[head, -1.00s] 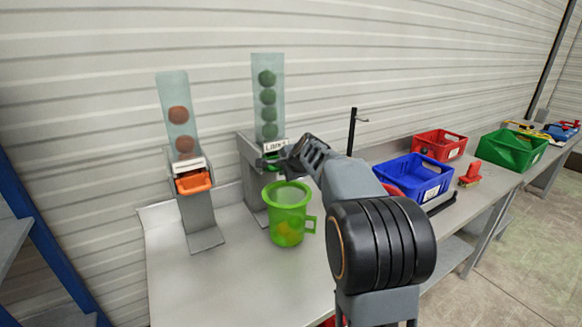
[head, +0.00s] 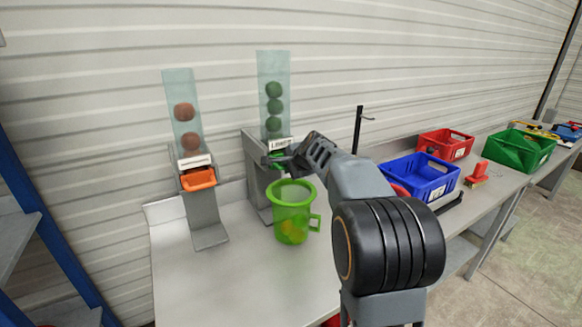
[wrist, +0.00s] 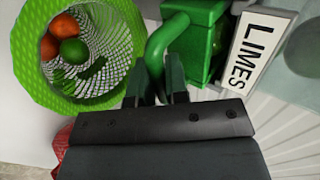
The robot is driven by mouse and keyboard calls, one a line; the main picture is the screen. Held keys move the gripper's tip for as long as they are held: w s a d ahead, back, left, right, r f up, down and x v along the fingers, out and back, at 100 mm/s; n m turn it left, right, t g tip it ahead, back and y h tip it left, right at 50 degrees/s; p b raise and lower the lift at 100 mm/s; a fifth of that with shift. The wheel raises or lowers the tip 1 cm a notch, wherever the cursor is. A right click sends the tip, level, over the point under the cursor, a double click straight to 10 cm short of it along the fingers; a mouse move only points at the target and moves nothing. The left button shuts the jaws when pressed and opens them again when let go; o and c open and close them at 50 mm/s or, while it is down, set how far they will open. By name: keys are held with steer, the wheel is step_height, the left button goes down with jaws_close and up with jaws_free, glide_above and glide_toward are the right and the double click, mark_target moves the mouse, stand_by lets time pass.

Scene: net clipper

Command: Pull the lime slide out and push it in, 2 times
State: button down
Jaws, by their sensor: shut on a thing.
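The lime slide (head: 277,160) is green and sits under the "LIMES" label on the dispenser with the clear tube of green limes (head: 273,106). In the wrist view its block (wrist: 196,40) and curved handle (wrist: 166,42) show close up. My gripper (wrist: 160,84) is shut on the handle; the head view shows it (head: 272,160) at the dispenser's front. How far out the slide stands is hard to tell. A green mesh-like jug (head: 292,212) stands below; in the wrist view it holds a lime (wrist: 73,51) and two orange fruits (wrist: 64,25).
An orange-slide dispenser (head: 199,178) stands to the left. Blue (head: 418,178), red (head: 445,143) and green (head: 518,152) crates and a red brush (head: 477,174) are to the right. A thin black post (head: 359,135) stands behind my arm. The bench front-left is clear.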

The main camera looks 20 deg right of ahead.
steer(key=s+d+b, duration=0.1)
steer(key=s+b, duration=0.3)
steer(key=s, duration=0.5)
steer(key=shift+r+b, duration=0.3)
steer(key=shift+r, duration=0.05)
steer(key=shift+w+d, duration=0.1)
stand_by(0.6)
steer(key=w+a+p, duration=0.1)
steer(key=w+p, duration=0.5)
steer(key=w, duration=0.4)
steer(key=shift+w, duration=0.15)
stand_by(0.6)
steer(key=c, duration=1.3)
jaws_free()
steer(key=shift+c, duration=0.2)
steer(key=shift+o, duration=1.3)
steer(key=shift+a+f, duration=0.1)
steer(key=shift+f, duration=0.1)
